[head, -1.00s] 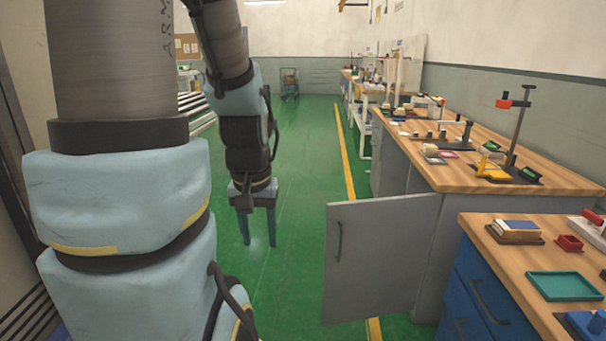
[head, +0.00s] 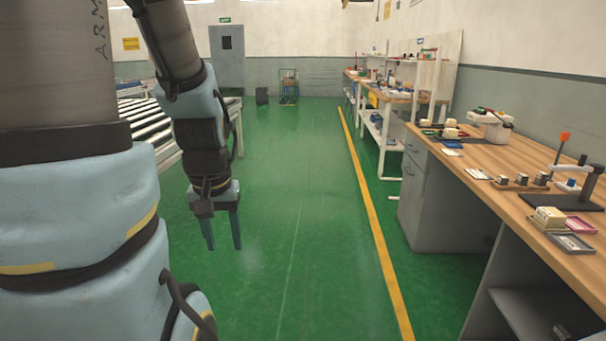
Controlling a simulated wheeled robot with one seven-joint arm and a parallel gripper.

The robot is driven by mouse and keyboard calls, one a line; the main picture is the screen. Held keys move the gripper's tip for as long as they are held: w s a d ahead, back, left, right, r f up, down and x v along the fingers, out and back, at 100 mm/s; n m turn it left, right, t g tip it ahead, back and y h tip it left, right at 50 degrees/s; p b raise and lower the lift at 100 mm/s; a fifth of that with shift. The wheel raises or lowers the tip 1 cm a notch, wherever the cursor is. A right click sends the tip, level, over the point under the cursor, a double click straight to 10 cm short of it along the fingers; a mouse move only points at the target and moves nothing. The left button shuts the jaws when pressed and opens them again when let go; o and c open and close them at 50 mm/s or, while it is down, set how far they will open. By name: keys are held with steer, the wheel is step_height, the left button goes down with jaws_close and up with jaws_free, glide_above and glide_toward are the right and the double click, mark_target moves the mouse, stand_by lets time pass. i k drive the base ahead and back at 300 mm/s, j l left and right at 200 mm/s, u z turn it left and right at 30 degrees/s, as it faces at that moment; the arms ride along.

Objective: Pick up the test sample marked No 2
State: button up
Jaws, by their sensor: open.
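My gripper (head: 222,246) hangs pointing down over the green floor in the head view. Its two fingers are apart with nothing between them, well left of the benches. I cannot make out a test sample marked No 2. Several small blocks (head: 541,179) stand in a row on the wooden bench (head: 485,205) at the right, and a cream block (head: 549,216) sits nearer on it. Any markings on these are too small to read.
A yellow floor line (head: 376,217) runs along the bench side. A roller conveyor (head: 140,125) stands at the left, and a trolley (head: 289,88) stands at the far wall. White shelved benches (head: 386,125) stand farther along on the right. The green aisle between is clear.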

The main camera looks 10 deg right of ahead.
mark_target(449, 131)
steer(key=i+l+z, duration=0.1)
steer(key=i+z, duration=0.2)
steer(key=i, duration=0.35)
steer(key=i+z, duration=0.35)
steer(key=i, duration=0.35)
steer(key=i+j+z, duration=0.3)
steer(key=i, duration=0.35)
steer(key=i+l+z, duration=0.15)
steer(key=i, duration=0.85)
steer(key=i+l+z, duration=0.15)
steer(key=i, duration=0.8)
steer(key=i+l, duration=0.5)
steer(key=i, duration=0.15)
